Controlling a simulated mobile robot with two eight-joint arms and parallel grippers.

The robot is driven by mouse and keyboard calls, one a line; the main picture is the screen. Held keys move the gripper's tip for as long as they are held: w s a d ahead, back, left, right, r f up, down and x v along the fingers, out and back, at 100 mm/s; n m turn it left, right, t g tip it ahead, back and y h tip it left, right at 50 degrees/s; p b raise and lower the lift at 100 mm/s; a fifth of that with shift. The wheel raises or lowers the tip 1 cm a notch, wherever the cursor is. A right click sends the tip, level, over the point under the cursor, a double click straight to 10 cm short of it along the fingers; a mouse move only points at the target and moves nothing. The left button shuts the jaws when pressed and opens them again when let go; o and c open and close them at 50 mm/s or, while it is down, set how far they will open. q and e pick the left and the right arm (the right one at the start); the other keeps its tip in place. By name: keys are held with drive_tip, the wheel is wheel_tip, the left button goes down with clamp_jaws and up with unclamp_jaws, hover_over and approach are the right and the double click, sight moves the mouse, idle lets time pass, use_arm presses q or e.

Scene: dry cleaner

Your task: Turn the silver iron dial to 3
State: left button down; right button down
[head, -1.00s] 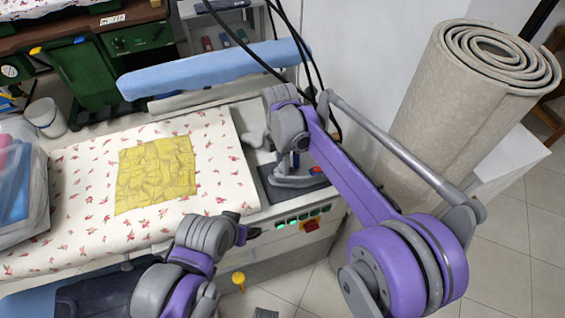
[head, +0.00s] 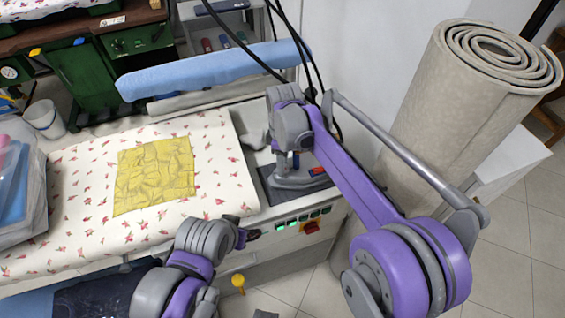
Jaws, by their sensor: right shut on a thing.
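The silver iron (head: 300,181) rests on a dark pad (head: 268,194) at the right end of the ironing table. My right arm reaches down over it from the right. My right gripper (head: 288,160) is at the top of the iron and shut on it, seemingly at the dial. The dial and its numbers are hidden behind the wrist, so its setting cannot be read. My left gripper (head: 252,235) is low in front of the table, near the button panel and apart from the iron. Its jaws are too dark and small to read.
The table's padded floral cover (head: 220,180) bears a wrinkled yellow cloth (head: 155,178). A panel with green buttons (head: 292,222) and a red switch (head: 311,227) is on the table's front. Black cables (head: 309,65) hang behind my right wrist. A rolled carpet (head: 440,100) stands right.

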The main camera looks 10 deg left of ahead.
drive_tip(key=shift+m, duration=0.3)
drive_tip(key=c, duration=0.5)
unclamp_jaws()
drive_tip(key=r, duration=1.1)
drive_tip(key=shift+w+p, duration=0.25)
drive_tip(key=shift+p, duration=0.1)
drive_tip(key=shift+f, duration=0.1)
